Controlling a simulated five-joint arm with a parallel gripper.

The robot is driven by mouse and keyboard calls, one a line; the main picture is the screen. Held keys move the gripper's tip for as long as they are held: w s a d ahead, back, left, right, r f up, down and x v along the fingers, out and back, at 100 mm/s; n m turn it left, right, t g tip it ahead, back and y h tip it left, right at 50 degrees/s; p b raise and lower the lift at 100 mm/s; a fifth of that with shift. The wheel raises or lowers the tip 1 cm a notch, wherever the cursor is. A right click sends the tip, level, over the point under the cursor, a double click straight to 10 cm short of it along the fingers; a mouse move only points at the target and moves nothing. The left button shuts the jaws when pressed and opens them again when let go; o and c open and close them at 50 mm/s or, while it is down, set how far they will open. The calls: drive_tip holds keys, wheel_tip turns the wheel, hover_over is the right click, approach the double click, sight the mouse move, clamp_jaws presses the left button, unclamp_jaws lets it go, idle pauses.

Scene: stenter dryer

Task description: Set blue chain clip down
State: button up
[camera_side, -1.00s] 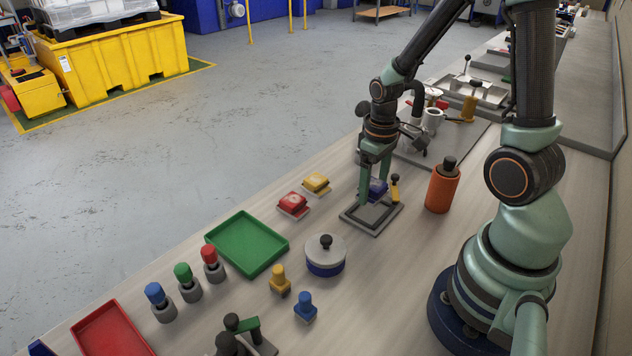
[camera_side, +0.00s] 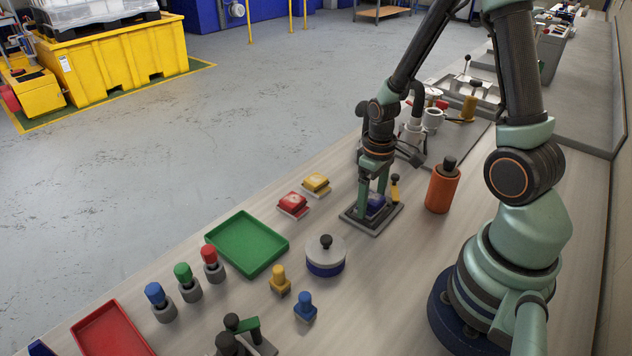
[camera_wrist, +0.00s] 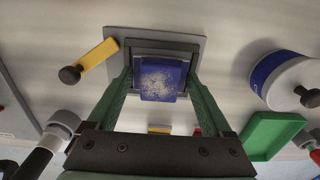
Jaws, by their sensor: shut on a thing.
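The blue chain clip (camera_wrist: 162,80) is a small blue block with a pale speckled face in the wrist view. My gripper (camera_side: 373,203) is shut on it, with one green finger on each side. In the side view the clip (camera_side: 376,202) is partly hidden by the fingers. It is low over or inside the dark square frame (camera_side: 356,225) of the grey fixture; I cannot tell whether it touches the bottom. The fixture's frame also shows behind the clip in the wrist view (camera_wrist: 190,44).
A yellow lever (camera_side: 395,187) with a black knob stands at the fixture's edge. A red clip (camera_side: 293,205) and a yellow clip (camera_side: 316,183) lie to the left. An orange cylinder (camera_side: 441,188) stands to the right. A green tray (camera_side: 247,243) and a round lidded pot (camera_side: 325,256) are nearer.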

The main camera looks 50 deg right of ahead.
sight(372, 197)
drive_tip(key=o, duration=1.4)
wheel_tip(372, 197, up, 13)
drive_tip(key=a+r+t, duration=0.5)
drive_tip(key=a+r, duration=0.5)
drive_tip(key=shift+s+t, duration=0.25)
drive_tip(key=shift+t, duration=0.05)
